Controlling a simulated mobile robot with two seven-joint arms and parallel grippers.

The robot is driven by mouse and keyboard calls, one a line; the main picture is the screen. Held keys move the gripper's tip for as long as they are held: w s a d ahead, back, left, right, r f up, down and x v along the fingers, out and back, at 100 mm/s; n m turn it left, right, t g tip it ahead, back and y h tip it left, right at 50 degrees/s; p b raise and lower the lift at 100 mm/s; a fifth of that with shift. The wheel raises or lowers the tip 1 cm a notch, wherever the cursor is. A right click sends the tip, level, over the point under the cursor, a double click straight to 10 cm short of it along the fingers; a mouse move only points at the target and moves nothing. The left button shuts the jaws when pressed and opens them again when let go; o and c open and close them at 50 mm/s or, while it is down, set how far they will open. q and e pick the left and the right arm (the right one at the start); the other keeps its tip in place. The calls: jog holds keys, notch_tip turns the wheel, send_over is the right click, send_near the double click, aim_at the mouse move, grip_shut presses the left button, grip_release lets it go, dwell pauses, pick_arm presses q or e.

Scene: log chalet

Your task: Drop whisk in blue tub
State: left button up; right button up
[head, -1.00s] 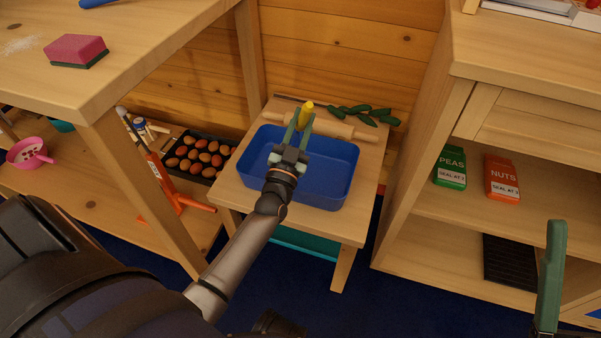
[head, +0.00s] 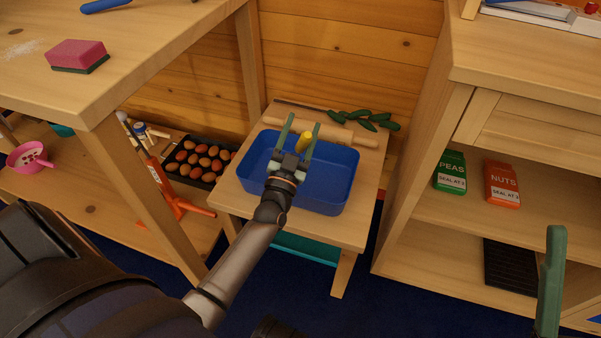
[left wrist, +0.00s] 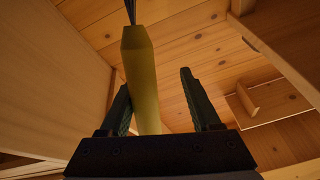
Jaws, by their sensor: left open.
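The blue tub (head: 325,204) stands on a low wooden stool, open at the top. My left gripper (head: 303,123) is over the tub with its fingers spread. The whisk's yellow handle (head: 305,141) is between the fingers in the head view. In the left wrist view the whisk (left wrist: 142,80) shows its yellow handle between the open fingers (left wrist: 155,82), closer to the left one, with dark wires at the far end. I cannot tell whether it touches a finger. One green finger of my right gripper (head: 549,280) shows at the lower right; its other finger is not visible.
A rolling pin (head: 340,133) and several green vegetables (head: 362,118) lie behind the tub on the stool (head: 365,205). A tray of eggs (head: 200,160) is on the shelf to the left. A cabinet (head: 420,170) stands close on the right.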

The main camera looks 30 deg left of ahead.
pick_arm(q)
jog(key=p+v, duration=0.2)
jog(key=v, duration=1)
jog(key=shift+s, duration=0.1)
